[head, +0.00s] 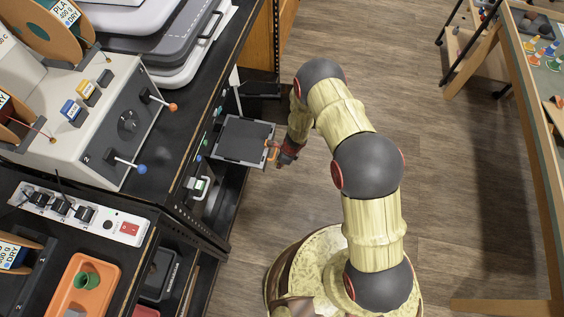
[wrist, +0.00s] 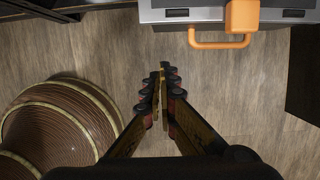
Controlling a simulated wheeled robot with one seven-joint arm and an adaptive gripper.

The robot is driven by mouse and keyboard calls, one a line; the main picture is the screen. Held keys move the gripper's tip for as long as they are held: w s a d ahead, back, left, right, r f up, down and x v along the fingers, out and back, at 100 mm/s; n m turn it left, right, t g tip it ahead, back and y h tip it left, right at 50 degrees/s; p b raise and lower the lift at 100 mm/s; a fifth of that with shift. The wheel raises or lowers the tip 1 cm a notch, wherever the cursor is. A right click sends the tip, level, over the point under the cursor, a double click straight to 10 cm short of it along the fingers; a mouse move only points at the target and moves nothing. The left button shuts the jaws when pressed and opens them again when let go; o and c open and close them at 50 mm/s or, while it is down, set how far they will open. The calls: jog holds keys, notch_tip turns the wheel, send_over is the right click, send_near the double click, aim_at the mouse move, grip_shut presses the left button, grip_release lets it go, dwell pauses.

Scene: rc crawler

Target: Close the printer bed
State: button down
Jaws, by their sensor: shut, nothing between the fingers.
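The printer bed (head: 243,139) is a dark plate with a light grey frame, sticking out from the shelf unit on the left in the head view. An orange handle (wrist: 221,42) is on its front edge, at the top of the wrist view. My gripper (head: 287,158) is just off the bed's outer edge, by the handle. In the wrist view my gripper (wrist: 163,70) has its fingers together and empty, with floor behind them. The fingertips are below and left of the handle in that view, apart from it. The inside of the printer is hidden in the head view.
A black bench (head: 152,188) on the left carries a grey box with levers (head: 128,125), a power strip (head: 80,212) and an orange tray (head: 88,290). A wooden-framed table (head: 540,130) stands at the right. The wooden floor (head: 440,200) between is clear.

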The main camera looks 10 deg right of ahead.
jog(key=a, duration=0.1)
jog(key=w+a+f, duration=0.1)
jog(key=a, duration=0.2)
jog(key=shift+w+f+b, duration=0.15)
jog(key=shift+w+b, duration=0.05)
jog(key=shift+b, duration=0.15)
jog(key=shift+a, duration=0.15)
